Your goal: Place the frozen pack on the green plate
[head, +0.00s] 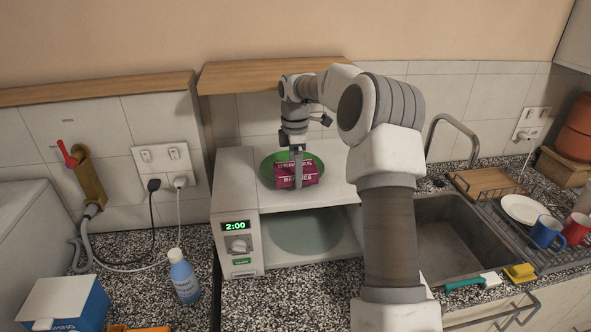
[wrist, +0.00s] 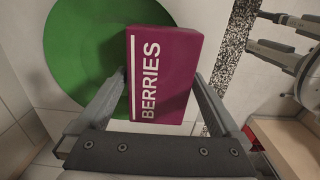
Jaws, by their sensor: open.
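The frozen pack is a dark magenta box marked BERRIES (head: 298,175). It rests on or just above the green plate (head: 268,164), which lies on top of the white microwave, and it covers the plate's front right part. In the wrist view the pack (wrist: 172,70) sits between the spread fingers, partly over the green plate (wrist: 85,50) and partly past its edge. My gripper (wrist: 160,95) is open around the pack, with a finger on each side. It also shows in the head view (head: 297,168), pointing down at the pack. Whether the pack touches the plate is hard to tell.
The microwave (head: 235,195) has an open front, showing a glass turntable (head: 305,232). A wooden shelf (head: 265,72) hangs behind. A sink (head: 440,240) and dish rack with a white plate (head: 523,209) and mugs are right. A blue bottle (head: 184,278) stands left.

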